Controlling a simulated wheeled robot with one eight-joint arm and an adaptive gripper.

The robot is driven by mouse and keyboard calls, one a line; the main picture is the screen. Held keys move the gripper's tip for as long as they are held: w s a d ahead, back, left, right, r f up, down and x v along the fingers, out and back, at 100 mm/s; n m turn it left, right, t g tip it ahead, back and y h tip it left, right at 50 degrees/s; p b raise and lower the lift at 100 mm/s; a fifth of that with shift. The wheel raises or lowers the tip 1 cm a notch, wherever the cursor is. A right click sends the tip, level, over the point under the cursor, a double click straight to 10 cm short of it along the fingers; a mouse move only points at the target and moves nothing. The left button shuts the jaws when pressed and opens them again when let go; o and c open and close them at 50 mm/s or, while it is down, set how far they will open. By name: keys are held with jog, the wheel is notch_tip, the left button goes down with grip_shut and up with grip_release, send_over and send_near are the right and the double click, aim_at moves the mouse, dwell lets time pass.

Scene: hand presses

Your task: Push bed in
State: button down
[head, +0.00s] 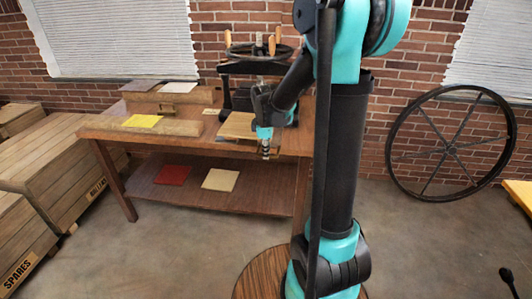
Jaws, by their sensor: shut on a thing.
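The black hand press (262,62) stands on the wooden table, with a wheel and wooden handles on top. Its flat wooden bed (237,126) sticks out of the press toward the table's front edge. My gripper (266,152) is at the front right of the bed, by the table edge, and is shut on the bed's front end. The exact point of contact is too small to make out. My arm hides the right side of the press and part of the table.
The table (103,127) bears a wooden box with a yellow sheet (143,121). Red (173,174) and cream (220,180) sheets lie on its lower shelf. Wooden crates (50,170) stand left. A large spoked wheel (450,145) leans on the brick wall. The floor between is clear.

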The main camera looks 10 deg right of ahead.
jog(key=w+d, duration=0.2)
jog(key=w, duration=0.6)
jog(key=w+d, duration=0.3)
jog(key=w, duration=0.6)
jog(key=w+d, duration=0.3)
jog(key=w, duration=0.6)
jog(key=shift+d, duration=0.2)
jog(key=c, duration=1.9)
grip_release()
jog(key=r, duration=0.4)
jog(key=s+r, duration=0.1)
jog(key=r, duration=0.3)
jog(key=s+r, duration=0.1)
jog(key=r, duration=0.2)
jog(key=shift+a+r, duration=0.3)
jog(key=shift+r, duration=0.1)
jog(key=s+a+f+m, duration=0.1)
jog(key=s+f+m, duration=0.4)
jog(key=s, duration=1)
jog(key=s+a+f+m+t, duration=0.1)
jog(key=s+f+m, duration=0.3)
jog(key=s, duration=1.1)
jog(key=s+a+f+m+t, duration=0.1)
jog(key=s+f+m, duration=0.4)
jog(key=s, duration=1.1)
jog(key=shift+a+f+m+y, duration=0.25)
jog(key=shift+f+m+y, duration=0.05)
jog(key=shift+f, duration=0.5)
